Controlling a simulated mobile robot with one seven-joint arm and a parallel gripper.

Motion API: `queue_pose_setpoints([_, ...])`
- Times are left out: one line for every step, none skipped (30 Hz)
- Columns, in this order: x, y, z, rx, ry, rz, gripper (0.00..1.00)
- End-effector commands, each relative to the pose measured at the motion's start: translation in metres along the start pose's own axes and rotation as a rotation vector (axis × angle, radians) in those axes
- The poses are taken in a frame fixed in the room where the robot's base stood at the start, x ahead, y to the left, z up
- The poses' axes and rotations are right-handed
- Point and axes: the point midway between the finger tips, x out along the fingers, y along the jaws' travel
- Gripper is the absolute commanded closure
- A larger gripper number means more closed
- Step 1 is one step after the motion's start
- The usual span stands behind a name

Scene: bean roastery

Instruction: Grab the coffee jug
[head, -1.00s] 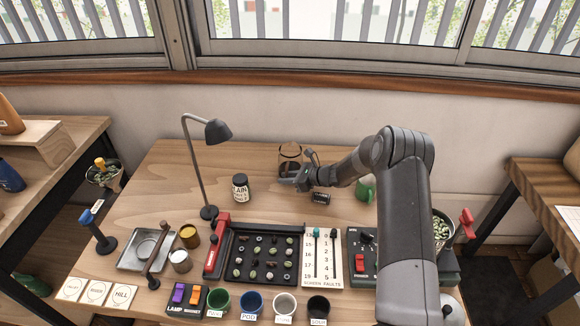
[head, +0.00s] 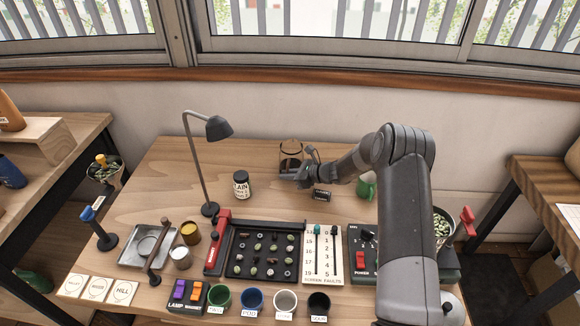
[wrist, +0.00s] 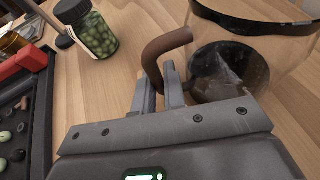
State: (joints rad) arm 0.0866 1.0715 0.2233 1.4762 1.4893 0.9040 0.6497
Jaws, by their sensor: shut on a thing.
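The coffee jug (head: 291,148) is a clear glass vessel with a dark rim band, standing upright at the back of the bench. In the wrist view its glass body (wrist: 276,62) fills the upper right, with dark contents showing through. Its brown curved handle (wrist: 168,42) comes down between my fingers. My gripper (wrist: 160,92) is shut on this handle. In the head view my gripper (head: 302,180) is low in front of the jug and hides its lower part.
A labelled jar of green beans (head: 242,185) stands left of the jug, with a desk lamp (head: 218,128) beyond it. A small black label block (head: 322,196) is close below my gripper. Trays and controls fill the bench front.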

Motion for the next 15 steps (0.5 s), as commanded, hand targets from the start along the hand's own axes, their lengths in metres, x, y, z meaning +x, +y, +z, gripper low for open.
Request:
queue_pose_setpoints([0.0,0.0,0.001,-0.001,-0.001,0.0,1.0])
queue_pose_setpoints([0.0,0.0,0.001,-0.001,-0.001,0.0,1.0])
queue_pose_setpoints([0.0,0.0,0.001,-0.001,-0.001,0.0,1.0])
queue_pose_setpoints([0.0,0.0,0.002,-0.001,-0.001,0.0,1.0])
queue_pose_setpoints([-0.001,0.0,0.002,-0.002,-0.001,0.0,1.0])
queue_pose_setpoints([-0.001,-0.001,0.003,-0.002,-0.001,0.0,1.0])
queue_pose_setpoints([-0.001,-0.001,0.003,-0.002,-0.001,0.0,1.0])
queue_pose_setpoints([-0.002,-0.001,0.004,-0.002,-0.001,-0.001,1.0])
queue_pose_setpoints([-0.002,-0.001,0.006,-0.002,-0.001,-0.001,1.0])
queue_pose_setpoints([-0.003,-0.001,0.007,-0.002,-0.001,-0.001,1.0])
queue_pose_setpoints([-0.003,-0.001,0.009,-0.002,-0.001,-0.001,1.0])
queue_pose_setpoints([-0.004,-0.001,0.011,-0.002,-0.001,-0.001,1.0])
queue_pose_setpoints([-0.005,-0.001,0.013,-0.002,-0.002,-0.001,1.0])
queue_pose_setpoints([-0.006,-0.001,0.015,-0.003,-0.002,-0.001,1.0])
queue_pose_setpoints([-0.007,-0.001,0.018,-0.003,-0.002,-0.001,1.0])
